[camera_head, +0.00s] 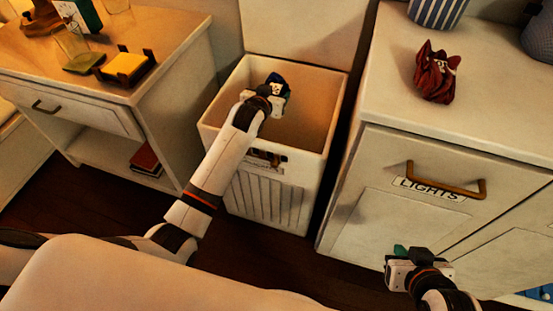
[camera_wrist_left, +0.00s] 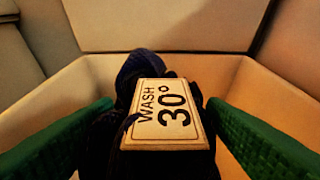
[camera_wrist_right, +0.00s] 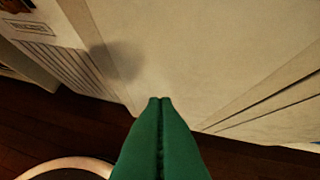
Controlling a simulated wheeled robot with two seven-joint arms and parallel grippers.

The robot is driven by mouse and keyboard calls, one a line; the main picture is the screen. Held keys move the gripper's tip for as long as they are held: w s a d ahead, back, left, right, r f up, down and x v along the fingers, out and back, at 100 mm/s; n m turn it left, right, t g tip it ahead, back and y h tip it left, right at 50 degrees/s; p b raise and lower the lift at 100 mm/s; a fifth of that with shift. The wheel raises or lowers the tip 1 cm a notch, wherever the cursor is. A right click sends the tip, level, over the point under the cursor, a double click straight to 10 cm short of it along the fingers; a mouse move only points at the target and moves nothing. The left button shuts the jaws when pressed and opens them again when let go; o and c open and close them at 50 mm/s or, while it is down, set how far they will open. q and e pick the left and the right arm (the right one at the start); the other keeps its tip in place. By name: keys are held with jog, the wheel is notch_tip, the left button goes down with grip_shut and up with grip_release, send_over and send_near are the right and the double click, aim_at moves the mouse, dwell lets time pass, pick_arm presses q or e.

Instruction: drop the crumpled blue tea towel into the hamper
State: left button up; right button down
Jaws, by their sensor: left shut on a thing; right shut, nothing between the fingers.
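The crumpled blue tea towel (camera_head: 280,86) looks dark navy and is in my left gripper (camera_head: 272,92), over the open top of the white hamper (camera_head: 268,200). In the left wrist view the towel (camera_wrist_left: 140,67) is bunched between the green fingers and carries a tag (camera_wrist_left: 168,114) reading "WASH 30°". The hamper's inner walls (camera_wrist_left: 95,75) surround it in that view. My right gripper (camera_head: 401,252) is shut and empty in front of the right cabinet; its green fingers (camera_wrist_right: 160,102) meet in the right wrist view. The hamper's bottom is hidden.
The hamper's raised lid (camera_head: 305,35) stands behind it. A cabinet (camera_head: 400,200) labelled "LIGHTS" is on the right, with a crumpled red cloth (camera_head: 436,75) on top. A side table (camera_head: 165,50) on the left holds a tray with a yellow item (camera_head: 125,66).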

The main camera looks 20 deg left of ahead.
pick_arm(q)
jog(key=shift+f+b, duration=0.35)
pick_arm(e)
jog(key=shift+w+a+r+t+y, duration=0.15)
jog(key=shift+w+a+r+t, duration=0.15)
jog(key=shift+w+r+t, duration=0.45)
jog(key=shift+w+a+r+t+y, duration=0.15)
jog(key=shift+w+a+r+t, duration=0.25)
jog(key=shift+w, duration=0.45)
jog(key=shift+d, duration=0.1)
pick_arm(q)
jog(key=o, duration=1.1)
jog(key=shift+s, duration=0.15)
jog(key=p+v, duration=0.3)
jog(key=v, duration=0.8)
jog(key=shift+s+r+p, duration=0.2)
jog(key=shift+s+p, duration=0.15)
jog(key=shift+p, duration=0.05)
pick_arm(e)
jog(key=s+d+f+g+h, duration=0.1)
jog(key=s+g, duration=0.2)
jog(key=s, duration=0.2)
jog(key=s+d+f+g, duration=0.2)
jog(key=s+g, duration=0.2)
jog(key=s, duration=0.1)
jog(key=shift+s+d+f+h, duration=0.3)
jog(key=shift+s+h, duration=0.05)
jog(key=shift+h, duration=0.05)
